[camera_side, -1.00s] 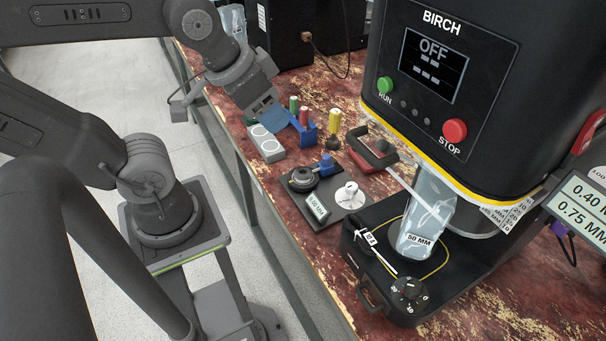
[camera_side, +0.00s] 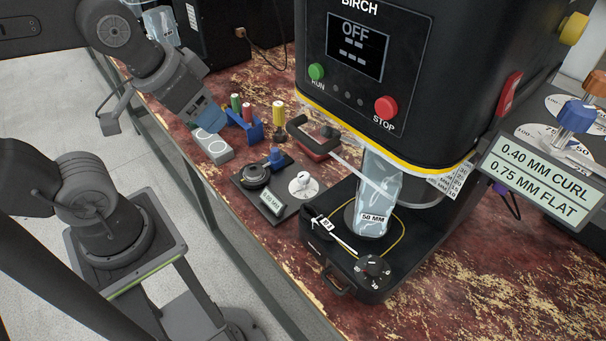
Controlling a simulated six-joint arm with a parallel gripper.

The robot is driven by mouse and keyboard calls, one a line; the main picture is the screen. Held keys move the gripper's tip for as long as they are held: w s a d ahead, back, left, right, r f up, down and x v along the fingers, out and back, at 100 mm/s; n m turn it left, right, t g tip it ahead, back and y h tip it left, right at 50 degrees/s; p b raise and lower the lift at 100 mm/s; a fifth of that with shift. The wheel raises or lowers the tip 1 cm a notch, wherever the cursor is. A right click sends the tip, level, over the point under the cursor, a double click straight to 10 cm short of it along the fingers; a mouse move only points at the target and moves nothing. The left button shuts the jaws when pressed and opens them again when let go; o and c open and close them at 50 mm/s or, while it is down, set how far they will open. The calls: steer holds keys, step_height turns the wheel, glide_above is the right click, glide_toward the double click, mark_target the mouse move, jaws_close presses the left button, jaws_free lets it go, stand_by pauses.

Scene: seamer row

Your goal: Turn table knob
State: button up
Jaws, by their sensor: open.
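The table knob (camera_side: 374,268) is a black dial with white markings on the front corner of the machine's low black base (camera_side: 335,262). A white pointer arm marked 93 (camera_side: 335,232) lies on the base beside it. My gripper (camera_side: 210,118) is at the upper left, over the bench's left edge near the blue holder. It is open, with nothing seen between its blue-tipped fingers, and is well away from the knob.
The black machine (camera_side: 400,80) shows OFF, above a green RUN (camera_side: 316,72) and a red STOP button (camera_side: 386,107). A sign (camera_side: 535,170) stands right.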

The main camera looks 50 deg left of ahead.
steer(key=shift+o, duration=0.7)
steer(key=shift+w+r, duration=0.15)
steer(key=shift+w, duration=0.05)
steer(key=n+g, duration=0.2)
steer(key=g, duration=0.5)
glide_above(304, 175)
steer(key=w, duration=0.2)
step_height(304, 175, down, 10)
steer(key=w+a+f+n+g+h, duration=0.1)
steer(key=w+a+f+g, duration=0.15)
steer(key=f, duration=0.85)
steer(key=x, duration=0.9)
steer(key=d+x, duration=0.1)
steer(key=x, duration=0.3)
steer(key=shift+d+f, duration=0.15)
steer(key=shift+f, duration=0.15)
